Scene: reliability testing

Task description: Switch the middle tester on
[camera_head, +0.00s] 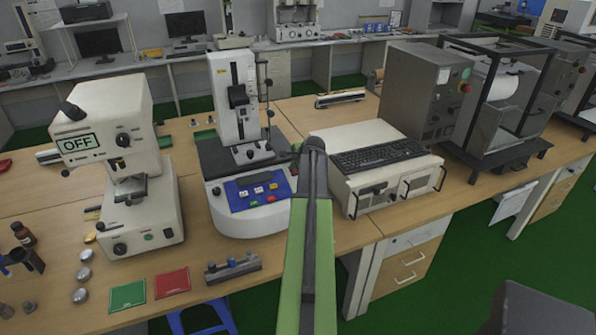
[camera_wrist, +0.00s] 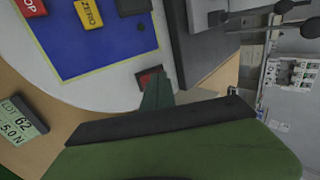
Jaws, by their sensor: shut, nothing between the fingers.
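The middle tester (camera_head: 238,218) is a white stand with a blue control panel and a tall column, in the head view. In the wrist view its blue panel (camera_wrist: 75,50) is close, with a yellow ZERO button (camera_wrist: 88,14) and a partly cut-off red button (camera_wrist: 30,6). A small red-and-black switch (camera_wrist: 147,76) sits on the white casing beside the panel. My gripper (camera_wrist: 158,82) is shut and empty, its tip at the switch's edge; I cannot tell whether it touches. The switch's setting is unclear. In the head view my arm hides the gripper.
A left tester (camera_head: 105,115) displays OFF. A white unit with a keyboard (camera_head: 378,156) stands close right of the middle tester; a grey cabinet (camera_head: 415,85) and a framed machine (camera_head: 500,95) stand farther right. A small metal fixture (camera_head: 232,268) and green and red cards lie in front.

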